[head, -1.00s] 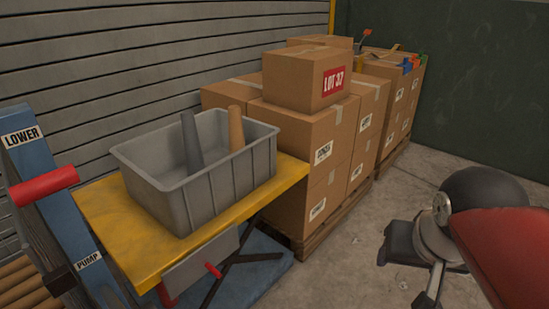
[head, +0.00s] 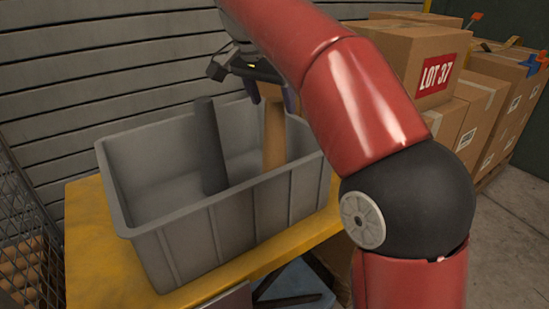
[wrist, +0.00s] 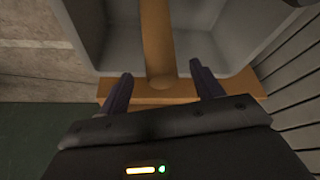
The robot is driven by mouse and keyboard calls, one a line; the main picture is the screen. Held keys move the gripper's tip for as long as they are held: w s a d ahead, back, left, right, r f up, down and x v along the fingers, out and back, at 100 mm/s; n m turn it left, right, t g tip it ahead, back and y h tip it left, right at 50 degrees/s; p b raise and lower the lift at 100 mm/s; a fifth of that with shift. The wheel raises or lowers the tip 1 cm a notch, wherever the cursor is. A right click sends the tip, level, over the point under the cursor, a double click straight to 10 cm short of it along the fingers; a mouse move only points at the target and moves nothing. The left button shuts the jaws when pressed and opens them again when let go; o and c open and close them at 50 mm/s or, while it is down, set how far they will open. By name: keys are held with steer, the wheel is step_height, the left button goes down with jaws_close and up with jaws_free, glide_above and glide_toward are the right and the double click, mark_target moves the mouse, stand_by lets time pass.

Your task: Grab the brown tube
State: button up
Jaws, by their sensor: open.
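My gripper (head: 268,92) is open above the bin, at the top of the brown tube. In the wrist view the brown tube (wrist: 157,45) runs between my two purple fingers (wrist: 162,92), with its rounded end between their tips. I cannot tell whether either finger touches it. The tube's lower end is hidden by the bin wall in the head view.
The bin stands on a yellow table (head: 88,250). Stacked cardboard boxes (head: 405,62), one marked LOT 37, are at the right behind my arm. A grey slatted shutter (head: 100,70) is close behind the bin. A wire cage (head: 25,240) is at the left.

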mark_target(276, 118)
steer(key=b+x, duration=0.2)
steer(key=x, duration=0.4)
steer(key=shift+a+f, duration=0.1)
steer(key=c, duration=1.3)
